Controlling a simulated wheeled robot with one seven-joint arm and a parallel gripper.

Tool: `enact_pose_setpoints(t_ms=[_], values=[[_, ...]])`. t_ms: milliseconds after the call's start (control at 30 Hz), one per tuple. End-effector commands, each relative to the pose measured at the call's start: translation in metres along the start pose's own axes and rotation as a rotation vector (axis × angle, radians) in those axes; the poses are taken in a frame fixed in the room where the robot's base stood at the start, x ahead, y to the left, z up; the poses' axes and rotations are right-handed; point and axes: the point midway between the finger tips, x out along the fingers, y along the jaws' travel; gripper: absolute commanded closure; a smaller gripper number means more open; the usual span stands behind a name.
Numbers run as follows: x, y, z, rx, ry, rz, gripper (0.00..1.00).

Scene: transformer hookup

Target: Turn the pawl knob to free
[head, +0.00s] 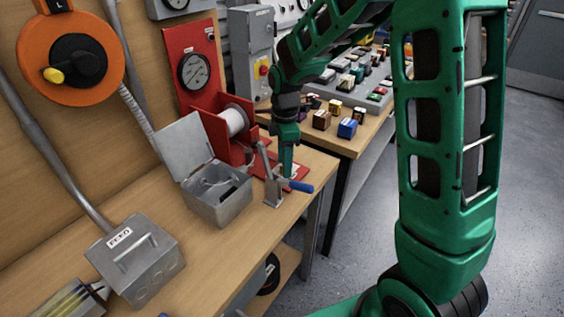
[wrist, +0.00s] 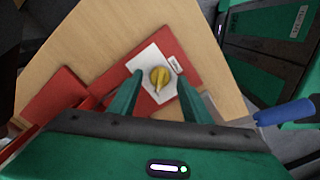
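The pawl knob (wrist: 160,77) is a small yellow knob on a white plate (wrist: 146,67), which lies on a red base (wrist: 178,108). In the wrist view it appears between the two green fingers of my gripper (wrist: 159,75), which are spread apart, with gaps on both sides. I cannot tell how far above the knob the fingertips are. In the head view my gripper (head: 286,170) points down over the red base by the bench edge, and the knob is hidden there.
A grey lever bracket (head: 272,185) with a blue handle (head: 301,187) stands close in front of my gripper. A red stand with a white spool (head: 233,121) is behind left, and an open grey box (head: 218,202) is to the left. Bare wooden bench lies between the boxes.

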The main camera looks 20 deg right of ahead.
Motion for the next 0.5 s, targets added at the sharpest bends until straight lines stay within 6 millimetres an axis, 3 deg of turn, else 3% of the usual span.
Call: enact_pose_setpoints(t_ms=[267,500], values=[[-0.004,0.0,0.001,0.002,0.0,0.001,0.56],[-0.038,0.001,0.0,0.002,0.001,0.004,0.56]])
